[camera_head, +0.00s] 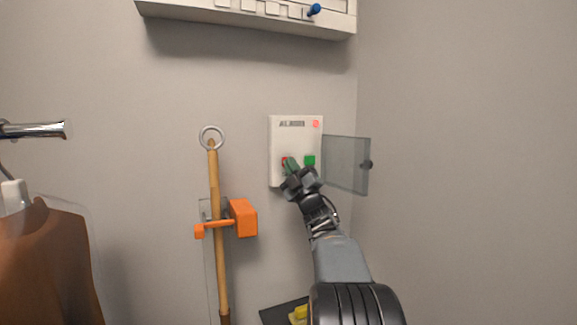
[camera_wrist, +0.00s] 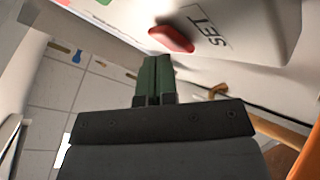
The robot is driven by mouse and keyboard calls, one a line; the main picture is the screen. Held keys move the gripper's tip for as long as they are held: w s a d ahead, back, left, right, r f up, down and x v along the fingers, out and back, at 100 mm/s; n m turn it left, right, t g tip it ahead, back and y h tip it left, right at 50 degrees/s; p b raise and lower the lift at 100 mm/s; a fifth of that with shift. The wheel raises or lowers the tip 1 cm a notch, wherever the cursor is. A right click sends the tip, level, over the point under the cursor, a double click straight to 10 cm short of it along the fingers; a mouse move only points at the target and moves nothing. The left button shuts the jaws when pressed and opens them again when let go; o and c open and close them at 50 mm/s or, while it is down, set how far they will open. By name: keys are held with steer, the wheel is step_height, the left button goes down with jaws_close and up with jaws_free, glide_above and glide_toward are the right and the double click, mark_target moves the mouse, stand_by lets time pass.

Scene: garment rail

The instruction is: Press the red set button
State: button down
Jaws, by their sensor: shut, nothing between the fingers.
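The red set button (camera_head: 284,161) is on the left of a white wall box (camera_head: 283,136), partly hidden by my gripper in the head view. In the wrist view the red button (camera_wrist: 171,39) shows beside the printed word SET. My gripper (camera_wrist: 154,62), with green fingers, is shut and empty. Its tips are just below the button in the wrist view; I cannot tell whether they touch it. In the head view my gripper (camera_head: 290,163) is at the box front, close to the button. The clear cover (camera_head: 346,164) stands open to the right.
A green button (camera_head: 309,160) is right of the red one, and a red light (camera_head: 316,124) is at the box's top right. A wooden pole (camera_head: 215,185) in an orange holder (camera_head: 243,218) hangs to the left. A white panel (camera_head: 250,15) juts out above.

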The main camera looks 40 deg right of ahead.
steer(key=shift+s+a+b, duration=0.1)
steer(key=shift+s+b, duration=0.3)
steer(key=shift+s, duration=0.1)
steer(key=shift+s+a+b, duration=0.2)
steer(key=shift+s+b, duration=0.5)
steer(key=shift+s, duration=0.1)
steer(key=shift+s+a+b, duration=0.15)
steer(key=shift+s+b, duration=0.55)
steer(key=shift+s, duration=0.15)
steer(key=shift+s+a+b, duration=0.2)
steer(key=shift+s+b, duration=0.5)
steer(key=shift+s, duration=0.1)
steer(key=shift+w+f, duration=0.1)
